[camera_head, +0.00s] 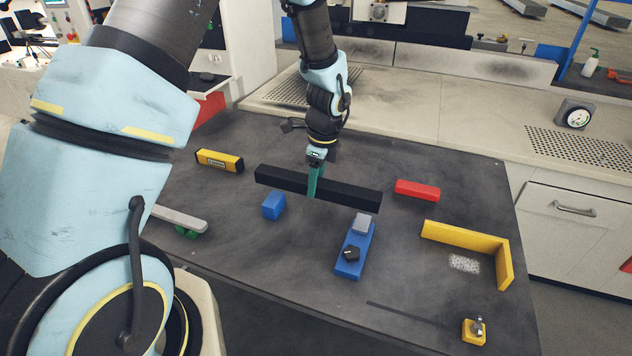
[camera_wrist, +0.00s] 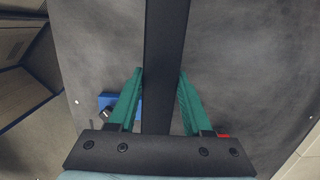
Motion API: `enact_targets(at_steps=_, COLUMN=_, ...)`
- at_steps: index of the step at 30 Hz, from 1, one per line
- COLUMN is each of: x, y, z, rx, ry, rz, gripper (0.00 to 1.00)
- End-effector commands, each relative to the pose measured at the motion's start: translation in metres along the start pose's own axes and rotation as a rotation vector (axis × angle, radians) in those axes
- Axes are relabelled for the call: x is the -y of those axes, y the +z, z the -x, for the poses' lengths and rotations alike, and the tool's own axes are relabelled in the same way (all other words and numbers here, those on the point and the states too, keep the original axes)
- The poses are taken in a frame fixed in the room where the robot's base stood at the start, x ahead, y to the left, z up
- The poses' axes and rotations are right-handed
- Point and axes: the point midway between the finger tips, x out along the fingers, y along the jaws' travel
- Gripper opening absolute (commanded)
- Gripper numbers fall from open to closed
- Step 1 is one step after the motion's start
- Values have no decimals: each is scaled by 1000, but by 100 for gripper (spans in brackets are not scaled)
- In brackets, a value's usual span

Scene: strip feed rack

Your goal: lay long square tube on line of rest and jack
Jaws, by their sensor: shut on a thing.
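The long black square tube (camera_head: 345,194) is gripped near its middle by my gripper (camera_head: 315,182). In the wrist view the tube (camera_wrist: 166,50) runs between the two green fingers (camera_wrist: 160,82), which press on its sides. In the head view it appears level and raised above the table, but its exact height is hard to tell. The small blue block (camera_head: 273,206), apparently the rest, stands below its left half in the picture. The blue jack (camera_head: 352,262), with a grey pad and black knob, stands below its right half. The jack also shows in the wrist view (camera_wrist: 108,101), left of the tube.
A yellow-black block (camera_head: 219,161) lies at left, a red block (camera_head: 417,190) at right. A yellow L-shaped fence (camera_head: 465,238) and small yellow clamp-like piece (camera_head: 474,331) are further right. A grey bar (camera_head: 180,218) lies at the left edge. The dark tabletop (camera_head: 300,275) is clear in front.

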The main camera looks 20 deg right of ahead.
Motion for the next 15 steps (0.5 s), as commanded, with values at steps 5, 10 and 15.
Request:
enact_targets(at_steps=5, x=1, y=0, z=1, rx=0, ry=-2, rz=0, gripper=0)
enact_targets(at_steps=10, x=0, y=1, z=2, rx=0, ry=-1, rz=0, gripper=0)
enact_targets(at_steps=15, x=0, y=0, z=-8, rx=1, ry=-1, rz=0, gripper=0)
